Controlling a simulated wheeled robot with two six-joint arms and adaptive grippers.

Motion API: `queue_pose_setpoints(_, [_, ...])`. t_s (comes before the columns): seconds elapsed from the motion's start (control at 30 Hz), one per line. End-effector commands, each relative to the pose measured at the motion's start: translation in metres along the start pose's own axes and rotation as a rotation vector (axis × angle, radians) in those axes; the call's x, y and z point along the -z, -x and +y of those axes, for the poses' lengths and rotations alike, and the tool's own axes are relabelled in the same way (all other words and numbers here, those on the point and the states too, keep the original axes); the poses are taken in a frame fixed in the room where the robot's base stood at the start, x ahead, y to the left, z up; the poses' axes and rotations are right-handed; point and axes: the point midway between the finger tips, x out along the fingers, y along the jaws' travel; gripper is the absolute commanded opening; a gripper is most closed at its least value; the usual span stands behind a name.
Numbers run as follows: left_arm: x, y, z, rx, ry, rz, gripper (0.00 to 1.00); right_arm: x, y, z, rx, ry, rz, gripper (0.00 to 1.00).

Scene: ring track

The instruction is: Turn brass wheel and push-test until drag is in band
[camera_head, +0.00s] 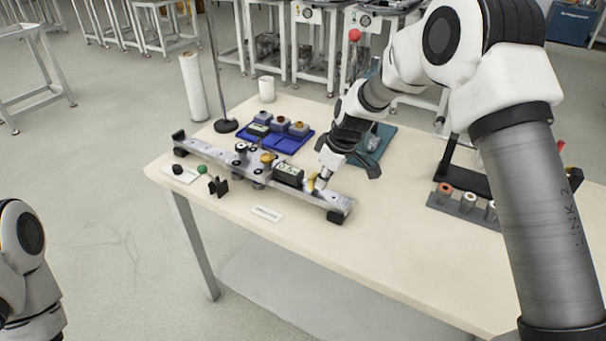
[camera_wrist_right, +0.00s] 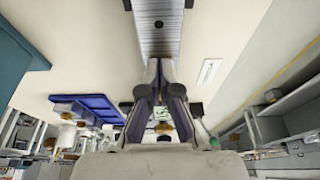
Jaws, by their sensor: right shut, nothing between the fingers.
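A long metal rail track (camera_head: 215,158) lies across the table on dark end feet. A brass wheel (camera_head: 268,158) sits on top near its middle. Right of the wheel, a dark block with a small lit display (camera_head: 289,173) stands on the rail. My right gripper (camera_head: 316,183) is shut and empty, low over the rail just right of the block; whether it touches the block is unclear. In the right wrist view the two fingers (camera_wrist_right: 160,72) come together above the bare rail (camera_wrist_right: 157,30). My left gripper is out of view; only part of the left arm shows.
Behind the rail are a blue tray (camera_head: 290,142) with several small blocks and a stand pole (camera_head: 225,126). A white card (camera_head: 267,214) lies in front. A rack of rollers (camera_head: 466,204) stands at right. The table's front right is clear.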

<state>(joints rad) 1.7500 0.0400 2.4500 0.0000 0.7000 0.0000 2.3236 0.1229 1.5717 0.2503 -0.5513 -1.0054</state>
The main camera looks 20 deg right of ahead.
Motion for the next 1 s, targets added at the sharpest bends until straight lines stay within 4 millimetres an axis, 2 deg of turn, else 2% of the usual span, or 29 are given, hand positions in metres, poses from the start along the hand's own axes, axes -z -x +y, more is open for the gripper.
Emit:
queue_pose_setpoints(0.5, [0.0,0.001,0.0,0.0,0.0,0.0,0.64,0.006,-0.002,-0.001,0.001,0.0,0.0,0.0])
queue_pose_setpoints(0.9, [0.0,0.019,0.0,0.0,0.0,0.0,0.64,-0.013,0.026,0.0,0.001,0.0,0.001,0.0])
queue_pose_setpoints(1.0, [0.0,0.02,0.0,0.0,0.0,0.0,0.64,-0.016,0.027,-0.001,0.001,0.0,0.0,0.0])
